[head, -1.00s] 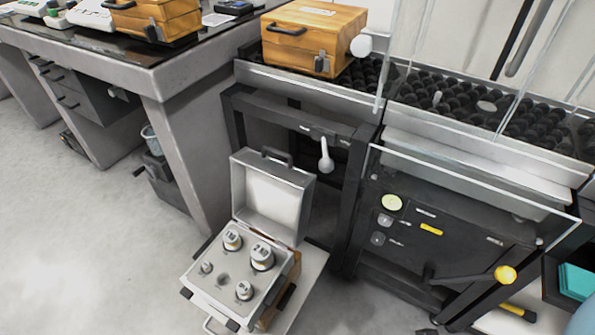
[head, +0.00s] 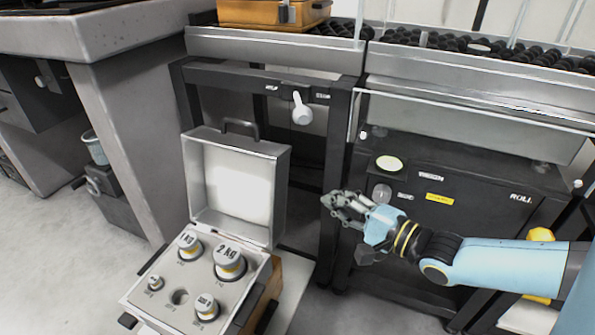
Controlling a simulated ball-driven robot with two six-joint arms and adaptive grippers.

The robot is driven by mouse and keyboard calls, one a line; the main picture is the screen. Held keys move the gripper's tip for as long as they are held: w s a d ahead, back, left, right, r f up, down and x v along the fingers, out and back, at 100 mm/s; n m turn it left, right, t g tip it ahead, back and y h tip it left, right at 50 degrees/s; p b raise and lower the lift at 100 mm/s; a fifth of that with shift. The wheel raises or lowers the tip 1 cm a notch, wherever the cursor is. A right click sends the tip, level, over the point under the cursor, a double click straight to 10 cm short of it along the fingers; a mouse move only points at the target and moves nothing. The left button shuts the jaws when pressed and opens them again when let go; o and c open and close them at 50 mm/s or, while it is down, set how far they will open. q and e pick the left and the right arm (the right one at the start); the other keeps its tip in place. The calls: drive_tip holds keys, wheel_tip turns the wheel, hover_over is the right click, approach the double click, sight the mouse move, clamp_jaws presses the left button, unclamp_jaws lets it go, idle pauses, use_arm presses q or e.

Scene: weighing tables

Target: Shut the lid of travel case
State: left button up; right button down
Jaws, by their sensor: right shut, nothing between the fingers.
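The travel case stands open at the lower left of the head view, its grey lid (head: 237,186) raised upright behind the base. The lid has a dark handle (head: 240,127) on its top edge. The case's base (head: 150,306) holds several weights, among them the 2 kg weight (head: 229,265) and the 1 kg weight (head: 190,247), and one hole without a weight. My right gripper (head: 335,202) is shut and empty, to the right of the lid and apart from it, with its fingers pointing left. My left gripper is not in view.
A black frame (head: 329,190) with a white knob (head: 302,113) stands behind the case. A black cabinet (head: 470,205) stands behind my right arm. A wooden box (head: 270,12) sits on the roller table above. Open floor (head: 60,260) lies left of the case.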

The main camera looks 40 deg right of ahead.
use_arm(q)
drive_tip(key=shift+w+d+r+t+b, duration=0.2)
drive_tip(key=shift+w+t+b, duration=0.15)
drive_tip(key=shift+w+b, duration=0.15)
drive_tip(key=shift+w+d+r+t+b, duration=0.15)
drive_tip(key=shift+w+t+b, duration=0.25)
drive_tip(key=shift+b, duration=0.2)
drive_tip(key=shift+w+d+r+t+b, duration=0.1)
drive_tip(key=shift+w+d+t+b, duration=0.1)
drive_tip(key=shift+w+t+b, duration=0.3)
use_arm(e)
drive_tip(key=w, duration=1)
drive_tip(key=shift+a+f, duration=0.3)
drive_tip(key=shift+f, duration=0.1)
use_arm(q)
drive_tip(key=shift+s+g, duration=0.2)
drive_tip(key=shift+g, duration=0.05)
use_arm(e)
drive_tip(key=shift+r, duration=0.1)
